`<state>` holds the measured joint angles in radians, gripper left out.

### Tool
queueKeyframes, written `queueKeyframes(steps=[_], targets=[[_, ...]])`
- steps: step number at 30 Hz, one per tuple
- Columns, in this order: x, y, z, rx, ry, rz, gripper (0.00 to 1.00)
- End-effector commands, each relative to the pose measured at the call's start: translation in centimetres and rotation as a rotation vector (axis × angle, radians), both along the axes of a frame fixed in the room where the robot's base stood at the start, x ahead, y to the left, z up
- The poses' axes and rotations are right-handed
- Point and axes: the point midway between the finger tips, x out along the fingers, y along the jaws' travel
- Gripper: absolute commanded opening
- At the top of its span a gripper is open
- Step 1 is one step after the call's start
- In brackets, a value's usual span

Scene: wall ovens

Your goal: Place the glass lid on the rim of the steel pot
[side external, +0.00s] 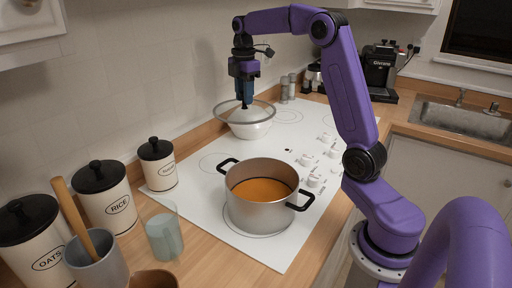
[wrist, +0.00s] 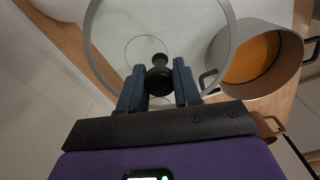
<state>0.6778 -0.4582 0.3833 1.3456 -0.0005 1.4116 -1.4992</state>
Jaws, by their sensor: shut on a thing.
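The glass lid (side external: 228,113) has a grey rim and a black knob (wrist: 159,78). My gripper (side external: 244,103) is shut on the knob, and the lid hangs roughly level. In the wrist view, my gripper (wrist: 158,88) has blue fingers on both sides of the knob, and the clear lid (wrist: 195,28) fills the upper middle. The steel pot (side external: 258,214) stands upright and open on the front of the cooktop, with orange contents and black handles. The lid is behind the pot and apart from it. In the wrist view the pot (wrist: 285,75) is at the right.
A white bowl (side external: 250,130) shows below the lid; whether they touch is unclear. Left of the pot stand a clear cup (side external: 164,238), a utensil crock (side external: 98,266) and canisters (side external: 109,205). Shakers (side external: 288,86) stand behind. The white cooktop (side external: 205,215) is clear around the pot.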

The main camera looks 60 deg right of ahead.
Motion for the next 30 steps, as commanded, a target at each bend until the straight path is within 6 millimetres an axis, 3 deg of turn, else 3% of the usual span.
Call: queueKeyframes(steps=[9,15,21,26,30], targets=[[-6.4,9.9,1.5,-0.001,-0.003,-0.007,0.00],[-11.7,14.2,1.3,-0.001,-0.002,-0.020,0.00],[-15.7,16.2,0.6,-0.001,-0.001,-0.032,0.00],[-17.1,16.7,0.0,-0.002,0.002,-0.038,0.00],[-17.4,16.8,-1.8,-0.004,0.005,-0.040,0.00]])
